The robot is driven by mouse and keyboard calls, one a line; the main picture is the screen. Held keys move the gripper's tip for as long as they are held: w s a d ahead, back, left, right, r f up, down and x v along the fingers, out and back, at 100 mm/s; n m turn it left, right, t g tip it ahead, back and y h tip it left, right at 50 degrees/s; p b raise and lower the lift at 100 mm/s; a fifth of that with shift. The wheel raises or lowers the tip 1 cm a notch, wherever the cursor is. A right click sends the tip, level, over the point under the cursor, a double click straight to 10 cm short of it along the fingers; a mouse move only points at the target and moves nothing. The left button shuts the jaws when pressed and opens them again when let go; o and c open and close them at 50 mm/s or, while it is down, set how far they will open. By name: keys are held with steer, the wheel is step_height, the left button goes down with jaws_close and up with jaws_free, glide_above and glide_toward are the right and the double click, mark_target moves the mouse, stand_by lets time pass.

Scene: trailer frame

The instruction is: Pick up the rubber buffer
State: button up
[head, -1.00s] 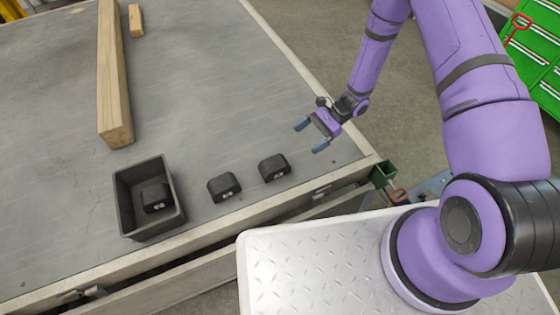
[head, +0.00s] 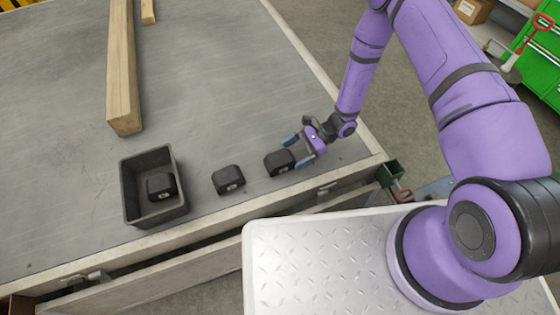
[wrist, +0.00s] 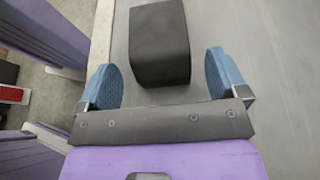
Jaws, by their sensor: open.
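Three black rubber buffers show in the head view. One buffer (head: 279,162) is on the trailer bed at my gripper, a second buffer (head: 228,180) lies to its left, and a third buffer (head: 161,187) is inside the dark open box (head: 130,196). My gripper (head: 298,150) is open, with its blue fingertips close to the rightmost buffer. In the wrist view the fingers (wrist: 165,82) are spread, and the near end of that buffer (wrist: 159,45) lies between and beyond them.
A long wooden beam (head: 123,80) and a small wood block (head: 148,12) lie at the back left. The bed's pale edge rail (head: 215,217) runs along the near side. A green bracket (head: 391,174) is at the bed corner. The middle of the bed is clear.

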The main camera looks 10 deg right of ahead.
mark_target(291, 155)
steer(key=shift+x, duration=1.55)
steer(key=shift+r, duration=0.1)
steer(key=c, duration=1.2)
steer(key=shift+c, duration=0.2)
